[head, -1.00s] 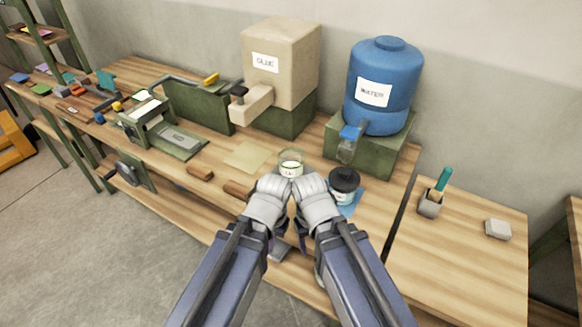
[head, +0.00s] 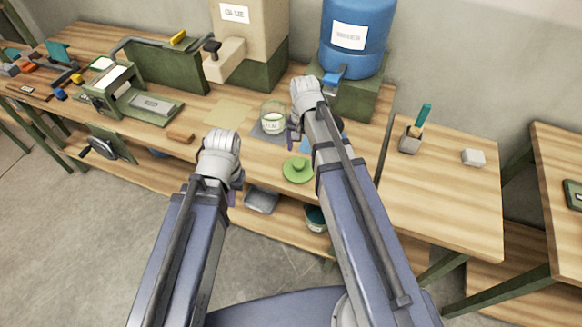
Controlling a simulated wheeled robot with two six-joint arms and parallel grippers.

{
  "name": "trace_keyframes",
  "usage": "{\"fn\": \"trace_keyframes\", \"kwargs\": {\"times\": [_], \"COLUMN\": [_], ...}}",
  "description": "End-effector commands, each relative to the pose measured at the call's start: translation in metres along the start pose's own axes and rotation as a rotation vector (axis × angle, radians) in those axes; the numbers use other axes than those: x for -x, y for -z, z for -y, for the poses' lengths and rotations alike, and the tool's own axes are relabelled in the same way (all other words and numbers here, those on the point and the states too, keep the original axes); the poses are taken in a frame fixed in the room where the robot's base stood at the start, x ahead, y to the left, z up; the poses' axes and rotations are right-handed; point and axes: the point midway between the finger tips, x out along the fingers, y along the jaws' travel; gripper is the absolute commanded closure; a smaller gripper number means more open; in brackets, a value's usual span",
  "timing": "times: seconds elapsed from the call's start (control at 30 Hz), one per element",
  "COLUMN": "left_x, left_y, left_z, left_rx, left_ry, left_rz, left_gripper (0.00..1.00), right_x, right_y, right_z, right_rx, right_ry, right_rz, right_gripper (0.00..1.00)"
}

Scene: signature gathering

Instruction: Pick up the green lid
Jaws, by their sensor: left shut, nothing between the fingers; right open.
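The green lid (head: 298,169) is a round disc with a knob on top, lying flat on the bench near its front edge. My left gripper (head: 234,188) is shut and empty, to the left of the lid and apart from it, by the bench's front edge. My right gripper (head: 294,135) is over the bench, above the lid in the picture and beside the glass jar. It is open, its fingers partly hidden by the wrist, and no contact with the lid shows. My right forearm passes close to the lid's right side.
The open glass jar (head: 272,122) stands on a grey mat (head: 262,132). A blue mat (head: 335,136) is partly hidden behind my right arm. The glue box (head: 240,45) and water barrel (head: 355,40) stand behind.

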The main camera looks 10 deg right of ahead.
Motion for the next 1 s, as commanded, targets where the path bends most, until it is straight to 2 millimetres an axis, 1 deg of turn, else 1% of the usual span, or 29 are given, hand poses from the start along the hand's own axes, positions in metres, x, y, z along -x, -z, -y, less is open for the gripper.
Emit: {"fn": "trace_keyframes", "kwargs": {"times": [0.33,0.53,0.67,0.9,1.0], "left_x": [-0.027,-0.027,-0.034,-0.062,-0.074], "left_y": [0.002,0.002,0.002,0.004,0.004], "left_z": [-0.003,-0.003,-0.003,-0.006,-0.007], "left_rx": [0.001,0.001,0.001,0.002,0.002], "left_ry": [0.000,0.000,0.000,0.000,0.000], "left_rz": [0.000,0.000,0.000,0.000,0.000], "left_gripper": [1.00,1.00,1.00,1.00,1.00], "right_x": [-0.027,-0.027,-0.034,-0.063,-0.074], "right_y": [-0.001,-0.001,0.000,0.004,0.003], "right_z": [0.001,0.002,0.003,0.010,0.009], "right_rx": [0.005,0.006,0.006,0.006,0.006], "right_ry": [0.000,-0.001,-0.001,-0.001,-0.001], "right_rz": [0.000,0.000,0.000,0.000,0.000], "right_gripper": [0.21,0.21,0.21,0.21,0.21]}}
